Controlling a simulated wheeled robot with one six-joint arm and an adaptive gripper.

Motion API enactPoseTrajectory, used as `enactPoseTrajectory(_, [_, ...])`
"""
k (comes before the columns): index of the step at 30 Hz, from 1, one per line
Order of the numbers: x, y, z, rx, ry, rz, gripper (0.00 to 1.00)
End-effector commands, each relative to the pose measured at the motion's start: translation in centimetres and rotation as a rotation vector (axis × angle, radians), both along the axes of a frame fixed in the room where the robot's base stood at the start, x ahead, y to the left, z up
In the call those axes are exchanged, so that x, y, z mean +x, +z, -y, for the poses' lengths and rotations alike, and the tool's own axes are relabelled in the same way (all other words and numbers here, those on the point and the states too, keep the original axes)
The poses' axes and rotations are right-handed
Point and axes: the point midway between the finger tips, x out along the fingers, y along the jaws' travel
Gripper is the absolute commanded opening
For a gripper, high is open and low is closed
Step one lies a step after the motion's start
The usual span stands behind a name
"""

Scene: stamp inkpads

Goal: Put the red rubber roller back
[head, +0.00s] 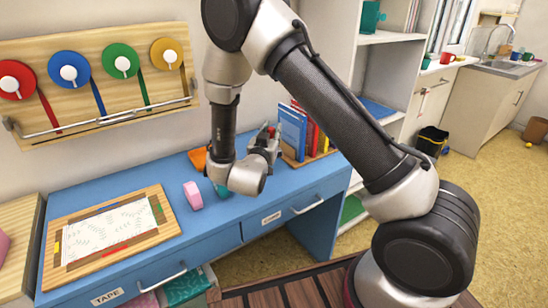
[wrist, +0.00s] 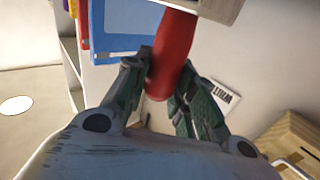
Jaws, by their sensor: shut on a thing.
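My gripper (wrist: 165,85) is shut on the red rubber roller (wrist: 172,55) in the wrist view, with one finger on each side of its lower part. The roller's rounded end points toward my palm. Its far end meets or passes behind a pale wooden piece (wrist: 218,8) at the top edge; I cannot tell whether the two are joined. In the head view my gripper (head: 267,138) is over the right part of the blue desk, near the upright books. There the roller is mostly hidden by my gripper.
The blue desk (head: 130,248) holds a wooden board with paper (head: 112,230), a pink object (head: 193,195), an orange object (head: 198,158) and upright books (head: 292,130). A wall rack (head: 60,108) with coloured discs hangs behind. White shelves (head: 385,75) stand right.

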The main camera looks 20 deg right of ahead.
Motion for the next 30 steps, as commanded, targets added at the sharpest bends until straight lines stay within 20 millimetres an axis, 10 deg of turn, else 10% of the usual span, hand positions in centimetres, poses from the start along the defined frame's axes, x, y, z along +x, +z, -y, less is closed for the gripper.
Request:
enactPoseTrajectory(13, [0.0,-6.4,0.1,-0.002,0.0,-0.001,0.0])
enactPoseTrajectory(26, [0.0,-7.2,0.1,0.0,0.001,0.001,0.0])
enactPoseTrajectory(27, [0.0,-7.3,0.1,0.0,0.001,0.001,0.29])
enactPoseTrajectory(30, [0.0,-7.2,0.1,0.0,0.001,0.001,0.47])
